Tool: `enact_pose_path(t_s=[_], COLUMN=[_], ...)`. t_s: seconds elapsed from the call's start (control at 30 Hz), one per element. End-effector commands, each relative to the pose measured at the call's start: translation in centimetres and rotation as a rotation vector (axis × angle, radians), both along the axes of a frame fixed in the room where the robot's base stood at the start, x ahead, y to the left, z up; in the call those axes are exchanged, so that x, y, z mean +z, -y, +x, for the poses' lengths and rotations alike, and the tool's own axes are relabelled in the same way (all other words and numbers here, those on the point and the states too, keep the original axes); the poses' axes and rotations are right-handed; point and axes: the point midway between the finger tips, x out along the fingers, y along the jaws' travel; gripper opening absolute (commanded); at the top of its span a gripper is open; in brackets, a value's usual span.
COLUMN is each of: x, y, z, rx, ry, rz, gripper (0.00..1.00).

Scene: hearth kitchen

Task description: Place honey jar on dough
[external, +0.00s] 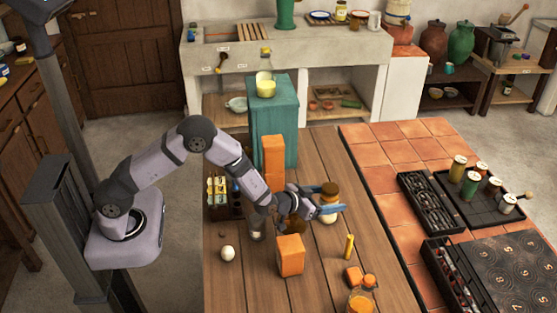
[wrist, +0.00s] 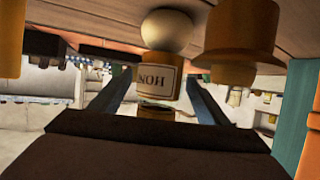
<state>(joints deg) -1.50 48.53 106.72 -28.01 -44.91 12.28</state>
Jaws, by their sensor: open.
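The honey jar (wrist: 158,77), with a pale label reading "HON", appears upside down in the inverted wrist view. It sits against the round pale dough (wrist: 168,30), which rests on the wooden table. In the external view the jar (external: 330,188) stands upright on top of the dough (external: 328,219). My gripper (wrist: 158,98) is open, with one blue finger on each side of the jar; I cannot tell whether either finger touches it. In the external view my gripper (external: 331,200) is level with the jar and partly hides it.
An orange block (external: 290,255) and a tall orange block (external: 273,163) stand near my arm. A white ball (external: 227,253), a yellow cylinder (external: 349,246) and small orange pieces (external: 354,277) lie on the table. A dark tray with jars (external: 480,198) is at the right.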

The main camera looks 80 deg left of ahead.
Motion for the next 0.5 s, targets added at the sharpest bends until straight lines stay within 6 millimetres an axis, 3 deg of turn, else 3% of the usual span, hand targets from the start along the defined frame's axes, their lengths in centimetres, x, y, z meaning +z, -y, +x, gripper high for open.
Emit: enact_pose_path(t_s=[0.5], x=[2.7], y=[2.7], z=[-6.2], rx=[-0.003], ry=[0.002], rz=[0.0], gripper=[0.69])
